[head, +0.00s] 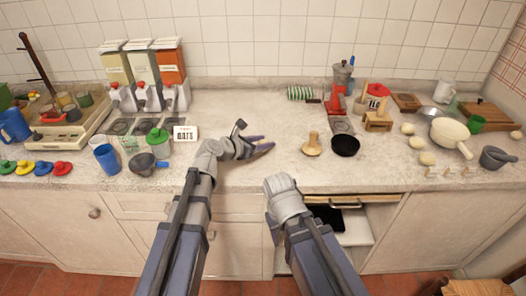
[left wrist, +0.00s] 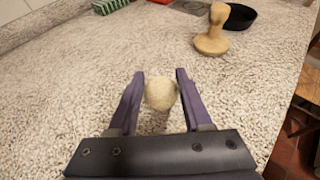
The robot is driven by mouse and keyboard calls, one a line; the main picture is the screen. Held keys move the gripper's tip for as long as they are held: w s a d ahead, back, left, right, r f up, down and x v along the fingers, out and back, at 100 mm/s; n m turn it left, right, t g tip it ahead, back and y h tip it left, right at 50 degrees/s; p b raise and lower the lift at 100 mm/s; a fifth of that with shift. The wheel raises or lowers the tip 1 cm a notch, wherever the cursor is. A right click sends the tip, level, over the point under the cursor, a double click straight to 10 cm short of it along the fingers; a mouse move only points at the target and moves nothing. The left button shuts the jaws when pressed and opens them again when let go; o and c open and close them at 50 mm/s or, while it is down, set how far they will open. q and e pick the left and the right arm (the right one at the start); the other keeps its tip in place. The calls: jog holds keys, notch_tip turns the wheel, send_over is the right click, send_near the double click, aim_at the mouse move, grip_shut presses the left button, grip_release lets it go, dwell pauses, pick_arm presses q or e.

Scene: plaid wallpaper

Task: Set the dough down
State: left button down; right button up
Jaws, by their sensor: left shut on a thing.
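In the left wrist view a small pale dough ball (left wrist: 160,93) sits between the two purple fingers of my left gripper (left wrist: 160,78). The gripper is shut on it, over the speckled worktop (left wrist: 70,85). I cannot tell whether the dough touches the worktop. In the head view my left gripper (head: 265,144) is low over the middle of the worktop (head: 240,110), its fingers pointing right; the dough is hard to make out there. My right arm ends near the front edge, and its jaws are hidden.
A wooden press (head: 312,146) and a black pan (head: 345,146) stand right of my left gripper. An oats label (head: 185,133) and a green-lidded jar (head: 158,140) are left. Several pale balls (head: 416,142) lie at the right. A drawer (head: 350,200) below is open.

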pick_arm(q)
jog(key=shift+f+b, duration=0.8)
jog(key=shift+f, duration=0.45)
pick_arm(e)
jog(key=shift+f, duration=1.3)
pick_arm(q)
jog(key=shift+f, duration=0.2)
jog(key=shift+c, duration=1.7)
grip_release()
pick_arm(e)
jog(key=shift+f, duration=0.1)
pick_arm(q)
jog(key=shift+r, duration=0.1)
jog(key=shift+r, duration=0.15)
jog(key=p+v, duration=0.4)
jog(key=v, duration=0.8)
jog(key=shift+p, duration=0.3)
pick_arm(e)
notch_tip(320, 180, up, 5)
jog(key=shift+f, duration=0.1)
